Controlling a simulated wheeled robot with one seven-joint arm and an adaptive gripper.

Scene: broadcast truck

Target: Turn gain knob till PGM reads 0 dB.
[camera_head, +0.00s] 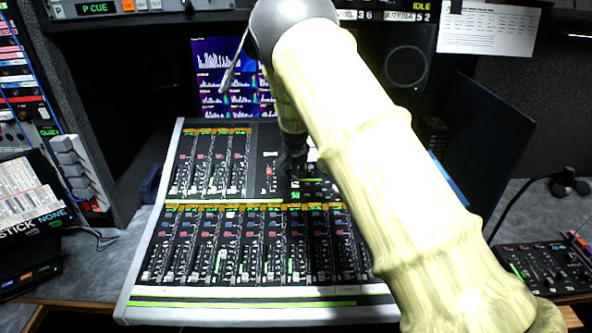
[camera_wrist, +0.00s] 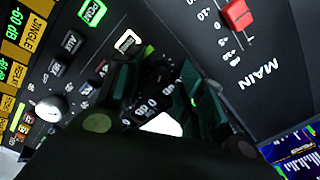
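My gripper (camera_wrist: 160,85) shows in the wrist view as two dark fingers set apart, low over the console panel. Between and behind them are a dark round shape, perhaps a knob, and small white scale lettering with dB marks, partly hidden. Whether the fingers touch it I cannot tell. A lit green PGM button (camera_wrist: 92,12) sits at upper left. A silver knob (camera_wrist: 52,108) stands left of the fingers, apart from them. In the head view my gripper (camera_head: 293,163) is at the upper middle of the mixing console (camera_head: 250,291), partly hidden by my arm. No PGM reading is legible.
A red fader cap (camera_wrist: 237,14) stands by the MAIN label at upper right in the wrist view. Channel strips with several faders fill the console. A monitor (camera_head: 222,75) with level graphs stands behind. A small control box (camera_head: 545,268) is at right.

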